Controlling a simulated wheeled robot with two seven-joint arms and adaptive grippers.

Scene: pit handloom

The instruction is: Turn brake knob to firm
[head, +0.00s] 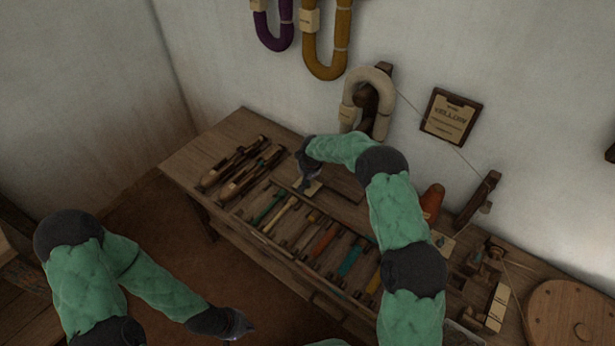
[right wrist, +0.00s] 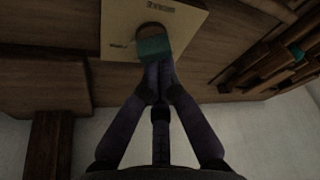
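The brake knob (right wrist: 153,48) shows in the right wrist view as a small teal piece with a dark rounded part behind it. It stands on a pale plate (right wrist: 112,38) with small printed labels, too blurred to read. My right gripper (right wrist: 157,74) has its fingers drawn together with their tips at the knob, and looks shut on it. The fingertips hide part of the knob, and its exact setting cannot be told. In the head view my right gripper (head: 306,178) is over the bench beside the white skein. My left gripper (head: 240,326) hangs low over the floor, apart from the bench; its fingers are too small to judge.
The wooden bench (head: 232,125) holds two dark shuttles (head: 240,168) and a rack of several coloured bobbins (head: 325,241). An orange cone (head: 432,200), a wooden post (head: 478,198) and a round wooden disc (head: 568,315) stand to the right. Skeins hang on the wall behind.

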